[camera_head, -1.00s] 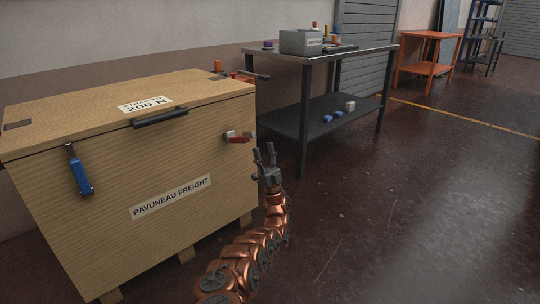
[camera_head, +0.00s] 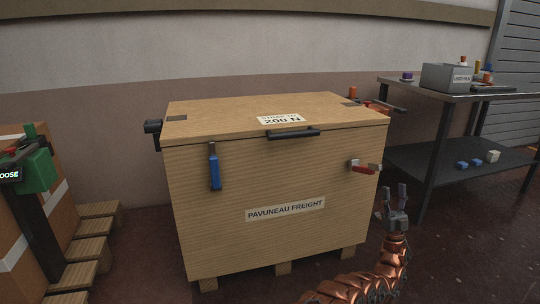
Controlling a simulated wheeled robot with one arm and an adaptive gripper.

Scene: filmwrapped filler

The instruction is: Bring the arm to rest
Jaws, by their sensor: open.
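My gripper (camera_head: 395,200) is open and empty, its two fingers pointing up, at the end of my copper-coloured arm. It shows to the right of the wooden crate (camera_head: 240,235), by the crate's right front edge and a little below the red-handled latch (camera_head: 366,167). I cannot tell the exact gap between them. The arm curves up from the bottom edge of the picture. The crate's lid (camera_head: 230,112) is down, with a black handle (camera_head: 292,133) at its front edge. A blue latch (camera_head: 214,168) hangs on the left of the crate's front.
A dark metal table (camera_head: 408,88) at the right holds a grey box (camera_head: 446,77) and small items; blue blocks lie on its lower shelf. Brown cartons with a green device (camera_head: 39,171) and wooden pallets (camera_head: 90,249) stand at the left. Some floor between pallets and crate is clear.

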